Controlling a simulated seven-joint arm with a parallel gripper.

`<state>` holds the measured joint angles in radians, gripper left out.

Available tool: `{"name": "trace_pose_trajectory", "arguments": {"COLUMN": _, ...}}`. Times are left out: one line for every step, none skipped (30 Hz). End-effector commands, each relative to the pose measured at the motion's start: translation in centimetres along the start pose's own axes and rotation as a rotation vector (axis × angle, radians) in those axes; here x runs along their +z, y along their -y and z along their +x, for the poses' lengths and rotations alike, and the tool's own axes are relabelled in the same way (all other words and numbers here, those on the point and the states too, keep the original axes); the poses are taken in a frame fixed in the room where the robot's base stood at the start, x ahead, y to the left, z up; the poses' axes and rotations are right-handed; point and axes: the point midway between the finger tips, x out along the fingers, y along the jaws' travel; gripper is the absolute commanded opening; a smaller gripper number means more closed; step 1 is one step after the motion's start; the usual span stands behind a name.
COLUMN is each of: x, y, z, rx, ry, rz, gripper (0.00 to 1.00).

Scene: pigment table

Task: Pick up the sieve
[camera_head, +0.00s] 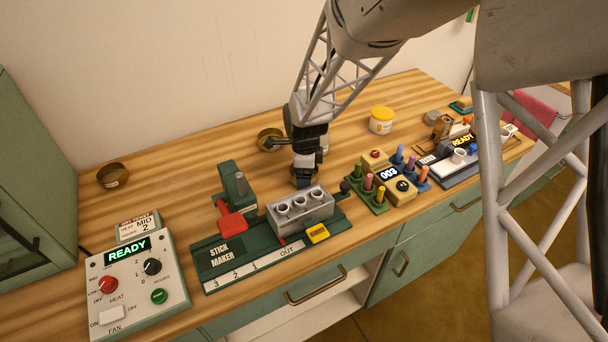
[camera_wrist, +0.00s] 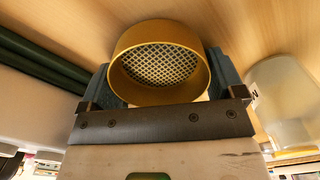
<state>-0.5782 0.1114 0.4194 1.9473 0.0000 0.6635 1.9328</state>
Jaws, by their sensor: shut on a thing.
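The sieve (camera_wrist: 160,66) is a short gold ring with a pale wire mesh across it. In the wrist view it sits between the two blue-grey fingers of my gripper (camera_wrist: 165,85), which is shut on it. In the head view my gripper (camera_head: 304,172) points down just behind the grey block of the stick maker. A brownish bit at the fingertips there looks like the sieve, mostly hidden by the gripper. I cannot tell whether it touches the table.
The green stick maker (camera_head: 225,252) stands in front of my gripper. A brass bowl (camera_head: 270,138) is close behind it on the left. A brass ring (camera_head: 113,175) lies far left, above the control panel (camera_head: 135,275).

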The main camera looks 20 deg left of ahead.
Motion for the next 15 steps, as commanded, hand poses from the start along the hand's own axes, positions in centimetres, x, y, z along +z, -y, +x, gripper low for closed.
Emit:
{"name": "trace_pose_trajectory", "arguments": {"x": 0.0, "y": 0.0, "z": 0.0, "rx": 0.000, "ry": 0.000, "rz": 0.000, "gripper": 0.62}}
{"name": "trace_pose_trajectory", "arguments": {"x": 0.0, "y": 0.0, "z": 0.0, "rx": 0.000, "ry": 0.000, "rz": 0.000, "gripper": 0.62}}
{"name": "trace_pose_trajectory", "arguments": {"x": 0.0, "y": 0.0, "z": 0.0, "rx": 0.000, "ry": 0.000, "rz": 0.000, "gripper": 0.62}}
{"name": "trace_pose_trajectory", "arguments": {"x": 0.0, "y": 0.0, "z": -0.1, "rx": 0.000, "ry": 0.000, "rz": 0.000, "gripper": 0.62}}
{"name": "trace_pose_trajectory", "arguments": {"x": 0.0, "y": 0.0, "z": -0.1, "rx": 0.000, "ry": 0.000, "rz": 0.000, "gripper": 0.62}}
{"name": "trace_pose_trajectory", "arguments": {"x": 0.0, "y": 0.0, "z": -0.2, "rx": -0.001, "ry": 0.000, "rz": 0.000, "gripper": 0.62}}
{"name": "trace_pose_trajectory", "arguments": {"x": 0.0, "y": 0.0, "z": -0.4, "rx": -0.001, "ry": 0.000, "rz": 0.000, "gripper": 0.62}}
{"name": "trace_pose_trajectory", "arguments": {"x": 0.0, "y": 0.0, "z": -0.5, "rx": -0.001, "ry": 0.000, "rz": 0.000, "gripper": 0.62}}
{"name": "trace_pose_trajectory", "arguments": {"x": 0.0, "y": 0.0, "z": -0.8, "rx": -0.001, "ry": 0.000, "rz": 0.000, "gripper": 0.62}}
{"name": "trace_pose_trajectory", "arguments": {"x": 0.0, "y": 0.0, "z": -1.0, "rx": -0.001, "ry": 0.000, "rz": 0.000, "gripper": 0.62}}
{"name": "trace_pose_trajectory", "arguments": {"x": 0.0, "y": 0.0, "z": -1.2, "rx": -0.002, "ry": 0.001, "rz": 0.000, "gripper": 0.62}}
{"name": "trace_pose_trajectory", "arguments": {"x": 0.0, "y": 0.1, "z": -1.6, "rx": -0.002, "ry": 0.001, "rz": 0.000, "gripper": 0.62}}
{"name": "trace_pose_trajectory", "arguments": {"x": 0.0, "y": 0.0, "z": -2.0, "rx": -0.002, "ry": 0.001, "rz": 0.000, "gripper": 0.62}}
{"name": "trace_pose_trajectory", "arguments": {"x": 0.0, "y": 0.0, "z": -2.3, "rx": -0.002, "ry": 0.001, "rz": 0.000, "gripper": 0.62}}
{"name": "trace_pose_trajectory", "arguments": {"x": 0.0, "y": 0.0, "z": -2.9, "rx": -0.001, "ry": 0.001, "rz": 0.000, "gripper": 0.62}}
